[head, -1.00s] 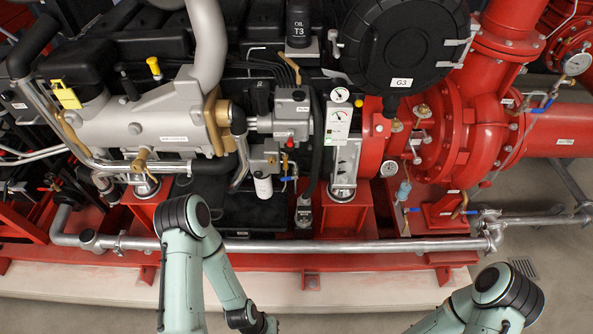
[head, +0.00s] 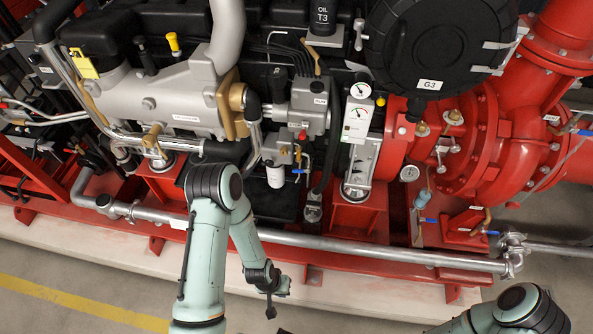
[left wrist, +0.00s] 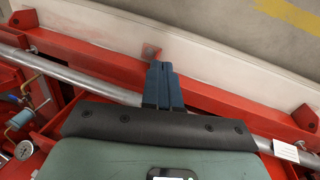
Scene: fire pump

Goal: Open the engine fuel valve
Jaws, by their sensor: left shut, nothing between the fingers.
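Several small valves with blue lever handles show on the red and grey pump set; no readable label tells which is the engine fuel valve. One blue lever (head: 299,171) sits beside the white filter (head: 275,176) under the grey engine block. Others are the blue lever (head: 429,220) and the blue lever (head: 490,232) at the lower right. My left gripper (head: 271,312) hangs at the bottom centre of the head view, in front of the silver pipe and apart from the valves. In the left wrist view its dark fingers (left wrist: 161,68) are shut and empty. My right gripper is out of view.
A long silver pipe (head: 340,245) runs along the front of the red base frame (head: 325,277). A pale plinth (head: 80,243) and a floor with a yellow stripe (head: 85,303) lie in front. A round black housing (head: 425,45) juts out at the upper right.

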